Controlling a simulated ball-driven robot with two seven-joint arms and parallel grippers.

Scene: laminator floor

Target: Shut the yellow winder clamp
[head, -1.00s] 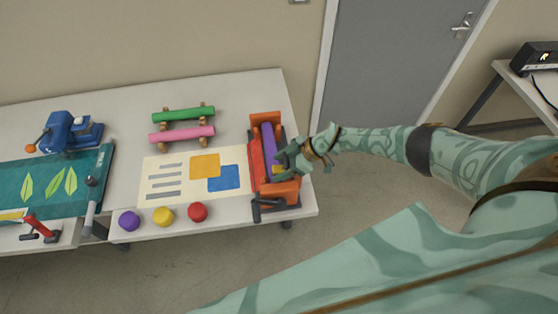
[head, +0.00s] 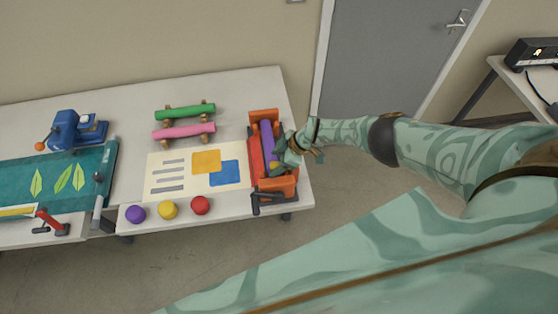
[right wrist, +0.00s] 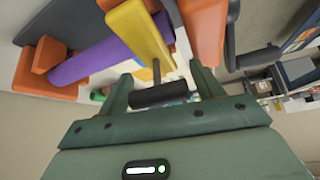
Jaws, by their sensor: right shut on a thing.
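The yellow winder clamp (head: 274,166) sits on the orange winder (head: 278,187) at the right end of the white table. In the right wrist view, the yellow clamp (right wrist: 138,32) is a lever with a dark cylindrical handle (right wrist: 160,95). My right gripper (head: 282,160) reaches it from the right. In the right wrist view, the fingers of the right gripper (right wrist: 163,92) are on both sides of the handle, shut on it. The purple roll (head: 267,137) lies in the winder, beside the clamp. Whether the clamp is fully down cannot be told. My left gripper is not in view.
A printed sheet (head: 170,189) lies left of the winder. Purple (head: 135,214), yellow (head: 168,210) and red (head: 200,205) knobs line the front edge. Green (head: 185,111) and pink (head: 185,131) rolls rest on racks behind. Floor right of the table is clear.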

